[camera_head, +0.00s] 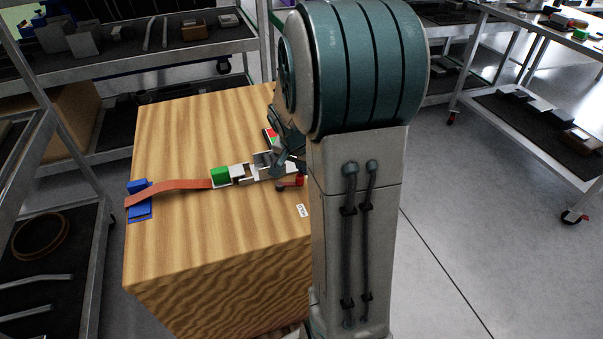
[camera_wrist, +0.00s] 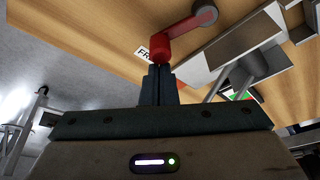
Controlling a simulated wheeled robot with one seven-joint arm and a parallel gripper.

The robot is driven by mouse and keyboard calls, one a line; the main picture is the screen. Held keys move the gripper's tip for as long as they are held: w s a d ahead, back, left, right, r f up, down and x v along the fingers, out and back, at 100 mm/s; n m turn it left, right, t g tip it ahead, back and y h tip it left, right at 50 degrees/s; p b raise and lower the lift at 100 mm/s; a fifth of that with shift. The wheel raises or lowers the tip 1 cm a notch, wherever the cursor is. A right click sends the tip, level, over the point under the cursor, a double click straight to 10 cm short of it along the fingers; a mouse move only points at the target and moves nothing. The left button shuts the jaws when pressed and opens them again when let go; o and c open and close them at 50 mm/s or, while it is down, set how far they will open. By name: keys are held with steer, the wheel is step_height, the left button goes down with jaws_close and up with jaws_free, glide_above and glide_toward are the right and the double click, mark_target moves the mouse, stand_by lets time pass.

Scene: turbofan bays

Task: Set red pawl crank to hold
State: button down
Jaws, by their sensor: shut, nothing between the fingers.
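The red pawl crank (camera_head: 289,184) sits at the right end of the metal ratchet (camera_head: 245,170) on a wooden crate. In the wrist view the crank (camera_wrist: 183,30) runs from its pivot at upper right down to a red knob. The knob lies beside a white label (camera_wrist: 143,54), partly hidden, reading "FR". My gripper (camera_wrist: 159,70) is shut and empty, its fingertips right at the knob; I cannot tell whether they touch. In the head view my arm hides most of the gripper (camera_head: 292,165).
An orange strap (camera_head: 170,187) runs from a blue piece (camera_head: 140,208) to a green block (camera_head: 220,174) by the ratchet. A red and green marker (camera_head: 269,135) lies behind it. Shelves (camera_head: 150,60) stand behind the crate (camera_head: 200,240); grey floor is free at right.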

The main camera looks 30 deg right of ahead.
steer(key=m+b, duration=0.1)
steer(key=s+m+b, duration=0.1)
steer(key=b, duration=0.1)
steer(key=shift+s+a+f+m+g+h, duration=0.2)
steer(key=shift+a+f+m+g+h, duration=0.1)
steer(key=shift+a+m+g, duration=0.1)
steer(key=m, duration=0.1)
steer(key=s+m+b, duration=0.1)
steer(key=a+m+g, duration=0.1)
steer(key=shift+s+r+m+b, duration=0.25)
steer(key=shift+r+m+b, duration=0.05)
steer(key=shift+s, duration=0.15)
steer(key=shift+s, duration=0.65)
steer(key=p+v, duration=0.5)
steer(key=v, duration=0.5)
steer(key=shift+p, duration=0.35)
